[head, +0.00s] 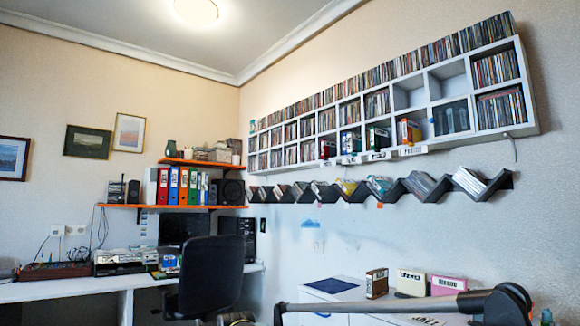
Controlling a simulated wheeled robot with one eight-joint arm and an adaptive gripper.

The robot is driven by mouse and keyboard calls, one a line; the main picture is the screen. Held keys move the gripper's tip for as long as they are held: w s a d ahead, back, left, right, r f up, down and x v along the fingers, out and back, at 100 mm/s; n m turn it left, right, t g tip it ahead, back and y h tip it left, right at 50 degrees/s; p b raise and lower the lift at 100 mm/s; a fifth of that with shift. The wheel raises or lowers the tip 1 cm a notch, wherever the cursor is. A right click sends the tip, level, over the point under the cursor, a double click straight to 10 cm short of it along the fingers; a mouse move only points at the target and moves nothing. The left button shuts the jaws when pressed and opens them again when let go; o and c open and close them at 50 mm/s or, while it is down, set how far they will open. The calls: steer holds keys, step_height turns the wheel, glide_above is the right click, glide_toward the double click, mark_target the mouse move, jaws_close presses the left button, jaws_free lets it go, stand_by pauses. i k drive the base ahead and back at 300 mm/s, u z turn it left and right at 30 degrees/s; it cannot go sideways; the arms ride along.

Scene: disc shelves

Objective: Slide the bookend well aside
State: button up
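I cannot tell for sure which thing is the bookend. In the white wall shelf (533,100), a red and yellow block (410,131), a green block (378,138), a blue and white block (350,142) and a red block (327,149) stand in the lower compartments. A dark item (451,118) fills the compartment right of the red and yellow block. White labels (413,150) sit along the shelf's lower edge. A grey and black part of my arm lies across the bottom right. My gripper is not in view.
Discs fill most compartments and line the shelf top. A black zigzag rack (505,181) with cases hangs below. A white cabinet top (318,298) holds a brown box (377,283) and two labelled boxes (448,285). A black chair (211,275) stands at the desk (75,288).

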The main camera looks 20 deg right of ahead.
mark_target(332, 151)
steer(key=z, duration=0.15)
steer(key=i, duration=1.3)
steer(key=z, duration=0.65)
